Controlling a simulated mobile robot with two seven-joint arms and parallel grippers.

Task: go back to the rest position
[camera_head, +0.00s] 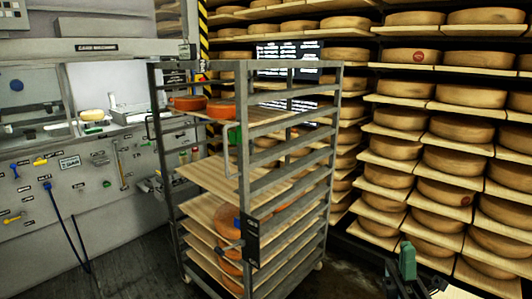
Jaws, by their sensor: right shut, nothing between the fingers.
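My right gripper (407,260) shows at the bottom right, with a green part pointing up and dark parts below it. It is shut and empty, in front of the lower cheese shelves and apart from the rack cart. My left gripper is not in view. A grey metal rack cart (290,67) with wooden boards stands in the middle. Orange cheese wheels (188,103) lie on its upper board. More orange wheels (229,267) are on its lower boards, partly hidden by the frame.
Tall shelves of cheese wheels (470,94) fill the right and back. A grey machine with a washing recess (110,47) stands at the left, a pale cheese (92,114) in it. A dark box (252,243) is on the cart's near post. Floor shows at the lower left.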

